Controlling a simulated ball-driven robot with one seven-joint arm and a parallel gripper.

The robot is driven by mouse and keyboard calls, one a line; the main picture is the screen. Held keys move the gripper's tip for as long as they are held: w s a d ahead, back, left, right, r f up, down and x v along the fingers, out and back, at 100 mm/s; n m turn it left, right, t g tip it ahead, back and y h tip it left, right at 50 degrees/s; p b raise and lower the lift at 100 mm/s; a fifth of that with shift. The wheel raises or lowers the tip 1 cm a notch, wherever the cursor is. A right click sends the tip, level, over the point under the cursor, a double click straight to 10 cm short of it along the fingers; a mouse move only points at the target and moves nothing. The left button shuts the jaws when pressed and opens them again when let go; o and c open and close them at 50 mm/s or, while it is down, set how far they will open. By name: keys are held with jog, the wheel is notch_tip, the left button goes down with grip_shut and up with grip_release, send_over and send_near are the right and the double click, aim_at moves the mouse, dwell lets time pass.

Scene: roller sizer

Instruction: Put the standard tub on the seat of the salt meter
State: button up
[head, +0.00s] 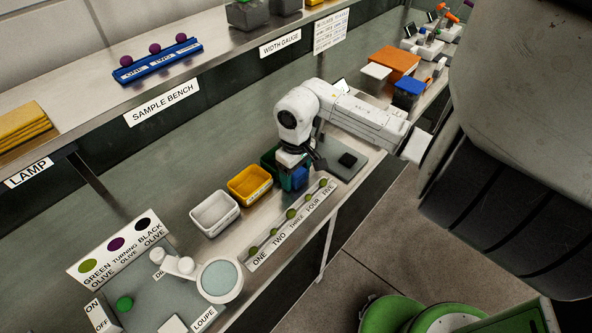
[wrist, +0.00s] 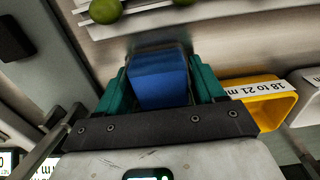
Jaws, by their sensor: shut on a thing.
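My gripper (head: 297,168) points down beside the row of bins at the bench's front and is shut on a small blue block-like thing (wrist: 160,78). The blue thing also shows in the head view (head: 299,179), partly hidden by my gripper. In the wrist view it sits between two teal sides; I cannot tell whether these are fingers or bin walls. No label on it is readable, so I cannot confirm it is the standard tub. A grey plate with a black square (head: 348,160) lies to the right. I cannot identify the salt meter.
A strip of olives (head: 291,215) runs along the front. An orange box (head: 394,61) and a blue-topped box (head: 409,87) stand farther right. A loupe (head: 220,278) stands front left.

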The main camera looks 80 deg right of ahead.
jog(key=shift+f+b, duration=0.2)
jog(key=shift+b, duration=0.15)
jog(key=o, duration=1.1)
jog(key=shift+r, duration=0.15)
